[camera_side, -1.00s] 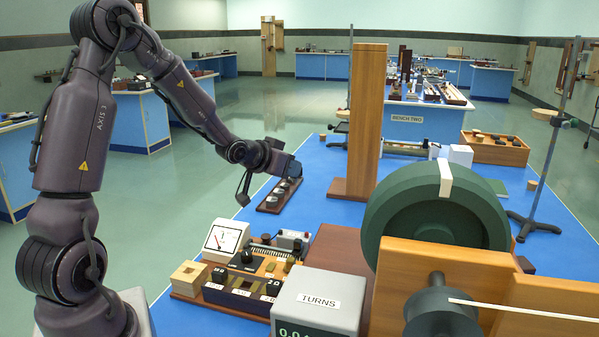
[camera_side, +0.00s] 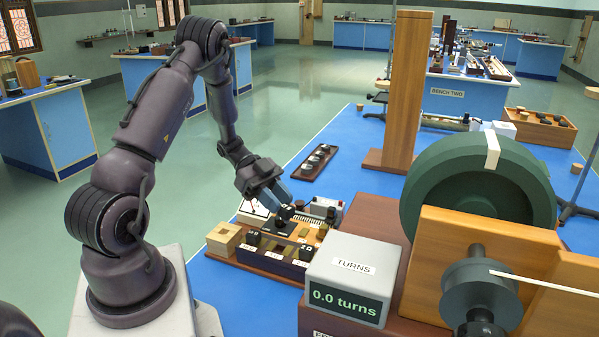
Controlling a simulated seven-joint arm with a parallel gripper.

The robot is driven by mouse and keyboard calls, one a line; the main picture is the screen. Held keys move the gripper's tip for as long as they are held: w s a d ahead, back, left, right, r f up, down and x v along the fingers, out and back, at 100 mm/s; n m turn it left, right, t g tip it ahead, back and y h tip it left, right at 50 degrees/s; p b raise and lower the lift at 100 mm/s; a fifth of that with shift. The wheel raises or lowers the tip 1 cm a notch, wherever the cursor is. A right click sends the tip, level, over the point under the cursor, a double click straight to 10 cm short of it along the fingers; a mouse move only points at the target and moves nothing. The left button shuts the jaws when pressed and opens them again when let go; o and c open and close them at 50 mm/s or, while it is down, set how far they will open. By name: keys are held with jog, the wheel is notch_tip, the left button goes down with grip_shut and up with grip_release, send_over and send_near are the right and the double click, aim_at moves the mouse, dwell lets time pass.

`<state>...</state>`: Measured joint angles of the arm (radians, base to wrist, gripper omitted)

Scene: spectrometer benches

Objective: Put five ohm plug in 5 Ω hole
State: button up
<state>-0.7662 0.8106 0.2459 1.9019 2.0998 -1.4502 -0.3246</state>
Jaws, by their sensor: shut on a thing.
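My gripper (camera_side: 284,207), with blue-grey fingers, is over the back left part of the resistance box (camera_side: 262,267). It is shut on a small black piece (camera_side: 287,213) that looks like a plug; its marking cannot be read. I cannot tell whether this piece touches the box. A black knob-like part (camera_side: 281,226) shows just below it. Two black plugs stand along the box's front, one at the left (camera_side: 253,237) and one at the right (camera_side: 306,249). White labels on the front are too small to read, so the 5 Ω hole cannot be made out.
A wooden block with a hole (camera_side: 224,239) is at the box's left. The grey turns counter (camera_side: 350,285) reads 0.0 turns, close at right. A dark tray (camera_side: 296,174) and wooden post (camera_side: 405,95) stand farther back.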

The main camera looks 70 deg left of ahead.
aim_at(271, 243)
jog(key=shift+m+g, duration=0.5)
jog(key=shift+s+d+f, duration=0.2)
jog(key=shift+s+f, duration=0.15)
jog(key=shift+f, duration=0.7)
jog(key=shift+s+d+f, duration=0.25)
jog(key=shift+s+f, duration=0.05)
jog(key=shift+f, duration=0.7)
jog(key=shift+s+d+f, duration=0.2)
jog(key=shift+s+f, duration=0.15)
jog(key=shift+f, duration=0.7)
jog(key=shift+f, duration=0.65)
jog(key=o, duration=1)
jog(key=shift+f, duration=0.1)
jog(key=shift+o, duration=0.3)
jog(key=shift+s, duration=0.1)
notch_tip(271, 243, up, 4)
jog(key=shift+s+d+r, duration=0.1)
jog(key=s+d+r, duration=0.7)
jog(key=s+r, duration=0.2)
jog(key=s, duration=0.2)
jog(key=shift+d, duration=0.15)
